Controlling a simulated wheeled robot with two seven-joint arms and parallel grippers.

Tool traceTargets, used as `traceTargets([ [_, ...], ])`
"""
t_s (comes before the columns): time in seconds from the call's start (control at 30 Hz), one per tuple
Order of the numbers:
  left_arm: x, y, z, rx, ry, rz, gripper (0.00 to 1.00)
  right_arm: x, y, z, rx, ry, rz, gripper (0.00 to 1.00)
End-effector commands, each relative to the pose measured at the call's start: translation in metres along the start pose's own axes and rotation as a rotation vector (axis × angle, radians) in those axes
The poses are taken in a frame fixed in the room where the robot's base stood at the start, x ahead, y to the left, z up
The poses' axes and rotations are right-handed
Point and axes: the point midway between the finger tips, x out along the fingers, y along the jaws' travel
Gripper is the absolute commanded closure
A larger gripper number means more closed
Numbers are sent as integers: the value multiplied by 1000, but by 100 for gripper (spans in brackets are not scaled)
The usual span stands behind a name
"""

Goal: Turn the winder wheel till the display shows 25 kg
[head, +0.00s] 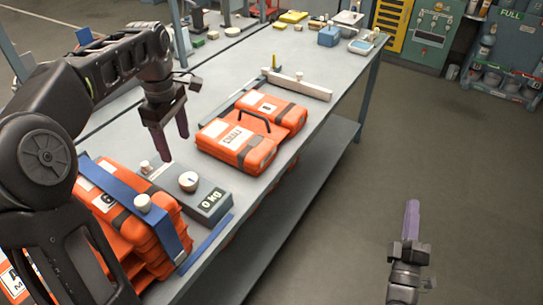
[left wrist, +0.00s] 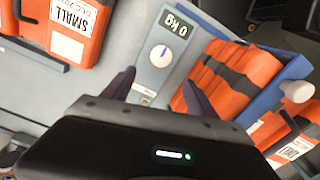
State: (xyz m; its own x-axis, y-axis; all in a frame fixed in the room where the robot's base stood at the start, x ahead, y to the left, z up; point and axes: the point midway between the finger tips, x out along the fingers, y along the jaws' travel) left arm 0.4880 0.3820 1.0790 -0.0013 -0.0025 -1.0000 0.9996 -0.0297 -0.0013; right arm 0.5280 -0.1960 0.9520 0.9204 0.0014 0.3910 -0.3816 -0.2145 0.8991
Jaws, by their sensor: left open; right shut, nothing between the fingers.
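A grey winder box (head: 219,211) sits on the bench, with a white round wheel (head: 188,181) on top bearing a dark mark. Its display (head: 211,200) reads 0 kg; the left wrist view also shows the wheel (left wrist: 160,56) and the display (left wrist: 175,22). My left gripper (head: 172,133) is open and empty, above the bench and behind the wheel in the head view. In the left wrist view its fingers (left wrist: 158,78) stand apart on either side below the wheel, not touching it. My right gripper (head: 411,212) is shut and empty, over the floor right of the bench.
Orange cases (head: 165,217) under a blue strap (head: 120,188) with a white knob (head: 143,203) stand left of the box. More orange cases (head: 243,150) lie behind it. A pale bar (head: 300,87) is further back. The right floor is clear.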

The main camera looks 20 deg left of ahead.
Motion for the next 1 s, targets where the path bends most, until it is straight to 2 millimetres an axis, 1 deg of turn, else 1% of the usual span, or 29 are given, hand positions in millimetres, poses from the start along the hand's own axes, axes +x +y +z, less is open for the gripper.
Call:
traceTargets([
  [0.27, 1, 0, 0, 1, 0, 0, 33, 0, 0, 0, 0, 0, 0, 100],
  [0.37, 5, 0, 0, 1, 0, -1, 33, 0, 0, 0, 0, 0, 0, 100],
  [0.47, 14, 0, 0, 1, 0, -2, 33, 0, 1, 0, 0, 0, 0, 100],
  [0.57, 28, -1, 0, 1, -1, -4, 33, 1, 2, 0, 0, 0, 0, 100],
  [0.9, 92, -1, 0, 1, -2, -4, 33, 3, 8, -2, 0, 0, 0, 100],
  [1.0, 106, 0, 0, 1, -1, -2, 33, 4, 9, -2, 0, 0, 0, 100],
])
